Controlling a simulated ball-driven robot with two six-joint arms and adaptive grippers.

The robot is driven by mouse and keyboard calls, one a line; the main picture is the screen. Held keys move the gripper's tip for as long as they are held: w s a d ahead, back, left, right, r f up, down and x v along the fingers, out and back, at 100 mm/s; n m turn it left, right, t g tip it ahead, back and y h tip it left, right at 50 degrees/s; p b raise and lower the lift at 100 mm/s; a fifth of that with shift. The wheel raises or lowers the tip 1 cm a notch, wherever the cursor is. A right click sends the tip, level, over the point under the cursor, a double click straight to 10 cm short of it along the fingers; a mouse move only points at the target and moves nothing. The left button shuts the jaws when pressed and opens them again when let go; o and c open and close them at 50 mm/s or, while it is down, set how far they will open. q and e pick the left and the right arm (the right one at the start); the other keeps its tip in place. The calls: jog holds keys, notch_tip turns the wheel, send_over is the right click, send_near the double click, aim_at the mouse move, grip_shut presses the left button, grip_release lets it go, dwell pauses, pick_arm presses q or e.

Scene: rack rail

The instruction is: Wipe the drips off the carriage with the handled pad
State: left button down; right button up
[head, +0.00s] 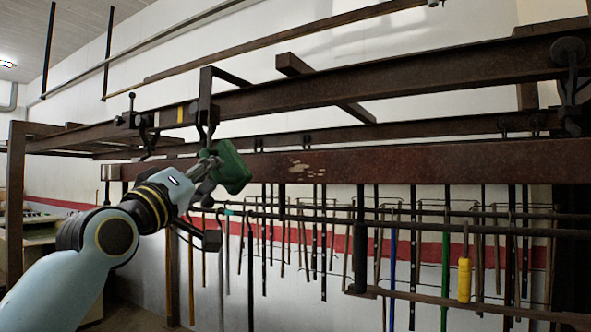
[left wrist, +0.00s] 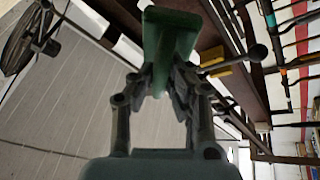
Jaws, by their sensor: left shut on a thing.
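The carriage (head: 430,163) is a long rusty brown beam across the middle of the head view. Pale cream drips (head: 302,167) mark its face left of centre. My left gripper (head: 208,168) is shut on the green handled pad (head: 232,166), in front of the beam's left part. The pad is to the left of the drips and apart from them. I cannot tell whether it touches the beam. My right gripper is not in view.
A dark upper rail (head: 400,82) with brackets and hooks runs above the carriage. Several rods and tools hang below it, among them one with a yellow grip (head: 464,279). A dark post (head: 16,215) stands at far left. The space before the drips looks clear.

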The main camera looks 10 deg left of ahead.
pick_arm(q)
jog(key=shift+d+n+y, duration=0.3)
jog(key=shift+d, duration=0.05)
jog(key=d, duration=0.2)
jog(key=s+d, duration=0.1)
jog(key=d, duration=0.3)
jog(key=shift+s+d, duration=0.25)
jog(key=shift+d, duration=0.1)
jog(key=shift+w+d+b, duration=0.3)
jog(key=shift+w+d, duration=0.05)
jog(key=shift+w, duration=0.6)
jog(key=shift+w+d+b, duration=0.25)
jog(key=shift+w+d, duration=0.1)
jog(key=shift+w, duration=0.55)
jog(key=shift+w+d+b, duration=0.3)
jog(key=shift+w+d, duration=0.05)
jog(key=shift+w, duration=0.6)
jog(key=shift+w+d, duration=0.35)
jog(key=shift+w, duration=0.55)
